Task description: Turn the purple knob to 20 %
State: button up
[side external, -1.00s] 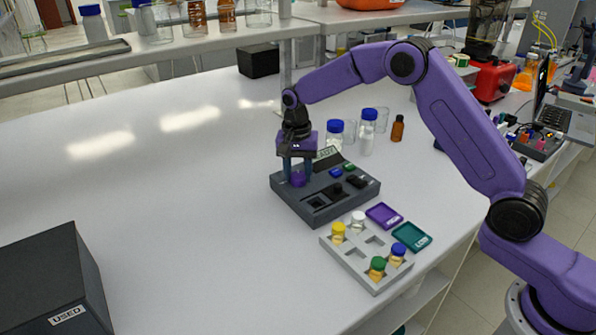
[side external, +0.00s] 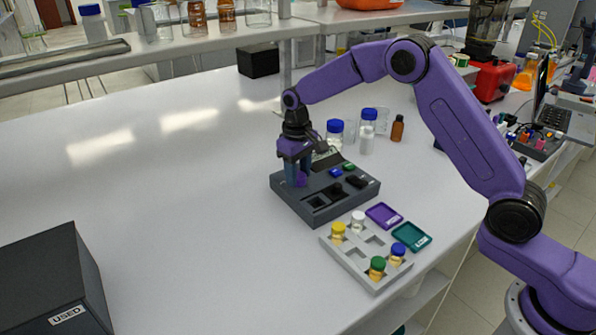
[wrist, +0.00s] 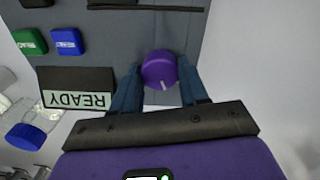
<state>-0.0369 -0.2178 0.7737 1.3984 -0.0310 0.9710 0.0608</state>
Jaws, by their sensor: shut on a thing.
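The purple knob (wrist: 160,69) sits on the dark grey membrane rig (side external: 315,208), near its left back corner in the side view. A pale pointer line shows on the knob's edge, toward the bottom in the wrist view. My gripper (wrist: 160,88) is shut on the knob, with one blue-grey finger on each side of it. In the side view my gripper (side external: 298,180) reaches down onto the rig and mostly hides the knob. The rig's display (wrist: 77,98) reads READY. I see no percent scale that I can read.
Blue (wrist: 67,41) and green (wrist: 30,41) buttons are on the rig. A grey vial rack (side external: 362,278) stands in front, beside purple (side external: 384,215) and teal (side external: 412,236) trays. Blue-capped bottles (side external: 367,135) stand behind. The bench at left is clear up to a dark box (side external: 50,280) marked USED.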

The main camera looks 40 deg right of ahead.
aim_at(298, 176)
jog(key=n, duration=0.5)
jog(key=shift+n, duration=0.3)
dwell(0.4)
jog(key=o, duration=1.1)
jog(key=shift+c, duration=0.2)
jog(key=shift+r, duration=0.1)
notch_tip(298, 176, up, 17)
jog(key=shift+s+a+r, duration=0.15)
